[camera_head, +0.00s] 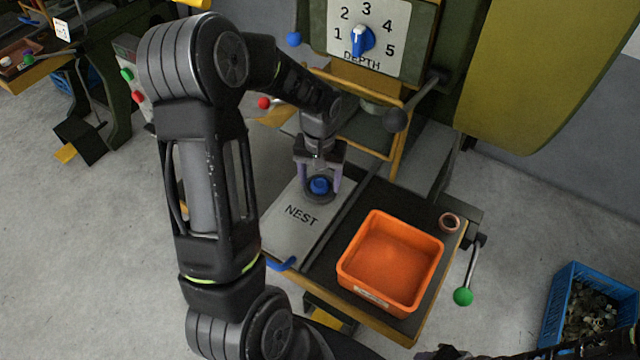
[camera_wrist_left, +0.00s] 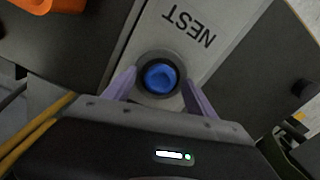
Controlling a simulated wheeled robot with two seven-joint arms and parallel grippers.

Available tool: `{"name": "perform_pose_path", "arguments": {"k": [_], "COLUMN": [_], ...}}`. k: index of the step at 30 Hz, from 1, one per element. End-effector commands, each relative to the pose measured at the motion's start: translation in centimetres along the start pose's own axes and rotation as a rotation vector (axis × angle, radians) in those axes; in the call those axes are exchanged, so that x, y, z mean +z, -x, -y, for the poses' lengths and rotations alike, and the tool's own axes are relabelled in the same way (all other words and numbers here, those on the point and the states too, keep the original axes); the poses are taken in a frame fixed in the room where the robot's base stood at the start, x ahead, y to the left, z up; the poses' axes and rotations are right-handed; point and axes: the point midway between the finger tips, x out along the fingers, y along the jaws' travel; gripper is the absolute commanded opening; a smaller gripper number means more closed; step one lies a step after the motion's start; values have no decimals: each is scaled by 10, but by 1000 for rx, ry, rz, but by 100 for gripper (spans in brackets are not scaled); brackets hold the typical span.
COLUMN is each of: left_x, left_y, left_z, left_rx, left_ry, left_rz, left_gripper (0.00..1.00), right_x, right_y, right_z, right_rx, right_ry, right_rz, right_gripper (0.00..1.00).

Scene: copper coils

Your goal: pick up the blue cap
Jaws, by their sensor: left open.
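The blue cap (camera_head: 319,185) sits in a dark round ring on the grey plate marked NEST (camera_head: 284,231). In the left wrist view the blue cap (camera_wrist_left: 160,77) shows from above inside the dark ring (camera_wrist_left: 146,87). My left gripper (camera_head: 320,186) is open, with its purple fingers on either side of the cap and ring. In the left wrist view the fingers of my left gripper (camera_wrist_left: 155,88) stand apart with the cap between them. I cannot tell whether they touch the ring. My right gripper cannot be made out; only a dark piece shows at the lower right edge.
An orange bin (camera_head: 390,262) stands on the table right of the plate. The depth dial (camera_head: 362,40) and a machine frame rise behind. A lever with a green knob (camera_head: 463,296) juts out at right. A blue crate (camera_head: 590,310) stands on the floor.

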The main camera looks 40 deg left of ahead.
Motion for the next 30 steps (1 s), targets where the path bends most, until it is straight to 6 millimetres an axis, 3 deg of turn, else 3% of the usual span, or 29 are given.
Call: {"name": "perform_pose_path", "arguments": {"k": [11, 30], "left_x": [0, 0], "left_y": [0, 0], "left_z": [0, 0], "left_rx": [0, 0], "left_ry": [0, 0], "left_rz": [0, 0], "left_gripper": [63, 11], "right_x": [0, 0], "right_y": [0, 0], "right_z": [0, 0], "right_rx": [0, 0], "right_ry": [0, 0], "right_rz": [0, 0], "right_gripper": [36, 36]}}
